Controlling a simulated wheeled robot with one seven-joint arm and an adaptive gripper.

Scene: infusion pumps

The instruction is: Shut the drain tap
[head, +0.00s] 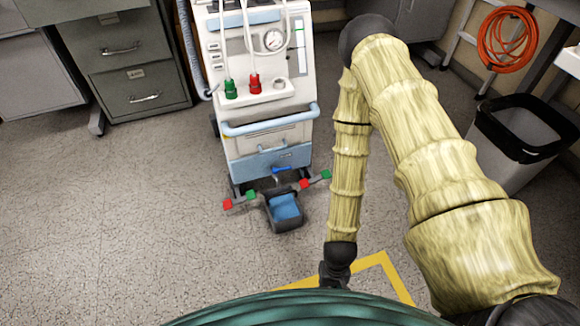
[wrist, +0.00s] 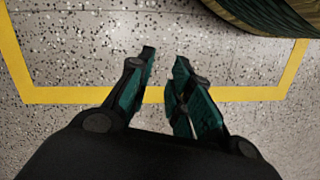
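The drain tap (head: 281,170) is a small blue lever low on the front of the white medical machine (head: 265,105), below its light-blue lower panel. The lever looks roughly level, tilted slightly up to the right. A dark tub (head: 287,216) with blue inside stands on the floor below it. My gripper (wrist: 161,75) is open and empty in the wrist view, pointing at the floor. In the head view my gripper hangs low in front of me, right of and well apart from the tap, partly hidden by my body.
Red and green blocks (head: 305,183) sit on the machine's feet beside the tub. Grey drawer cabinets (head: 128,75) stand at the left, a black-rimmed bin (head: 520,130) at the right. Yellow tape (head: 385,262) marks the floor near me.

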